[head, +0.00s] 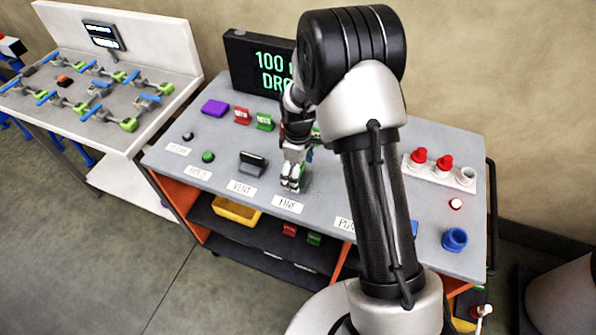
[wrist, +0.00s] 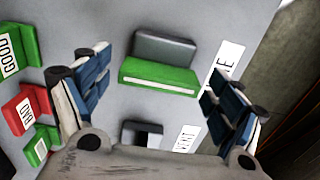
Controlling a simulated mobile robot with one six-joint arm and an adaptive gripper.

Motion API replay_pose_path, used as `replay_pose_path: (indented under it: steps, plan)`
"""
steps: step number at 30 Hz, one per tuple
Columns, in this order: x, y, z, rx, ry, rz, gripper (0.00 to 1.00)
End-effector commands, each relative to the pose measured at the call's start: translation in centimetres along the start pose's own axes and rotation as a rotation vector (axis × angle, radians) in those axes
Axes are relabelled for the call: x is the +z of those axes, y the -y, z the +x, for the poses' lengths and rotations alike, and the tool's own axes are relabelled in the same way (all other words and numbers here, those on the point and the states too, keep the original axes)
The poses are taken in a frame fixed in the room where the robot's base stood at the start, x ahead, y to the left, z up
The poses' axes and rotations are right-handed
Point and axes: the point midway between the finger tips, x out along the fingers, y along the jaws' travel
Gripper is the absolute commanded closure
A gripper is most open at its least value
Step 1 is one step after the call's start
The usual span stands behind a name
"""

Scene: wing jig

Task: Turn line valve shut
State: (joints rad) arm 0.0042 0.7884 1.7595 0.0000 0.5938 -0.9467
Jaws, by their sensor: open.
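The line valve shows in the wrist view as a green handle (wrist: 160,77) with a pale stripe and a dark grey block (wrist: 165,47) beside it. The LINE label (wrist: 224,70) is to its right; this label also shows in the head view (head: 287,204). My gripper (wrist: 157,74) is open, with one finger off each end of the green handle, and no contact is visible. In the head view my gripper (head: 290,184) points down just behind the LINE label and hides most of the valve.
The dark vent valve handle (head: 253,163) stands close to the left of my gripper. Red (head: 242,116) and green (head: 265,122) tags stand behind it. A display (head: 258,65) is at the back. Red-capped parts (head: 418,158) and a blue cup (head: 454,239) are to the right.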

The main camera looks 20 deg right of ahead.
Motion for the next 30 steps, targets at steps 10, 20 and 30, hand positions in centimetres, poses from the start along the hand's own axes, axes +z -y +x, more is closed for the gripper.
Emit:
replay_pose_path:
  steps: [10,20,30]
  plan:
    - [-0.01,-0.02,0.03,0.0,0.0,0.0,0.19]
    - [-0.01,-0.01,0.02,0.0,0.0,0.0,0.41]
    - [-0.01,-0.01,0.02,0.0,0.0,0.002,0.57]
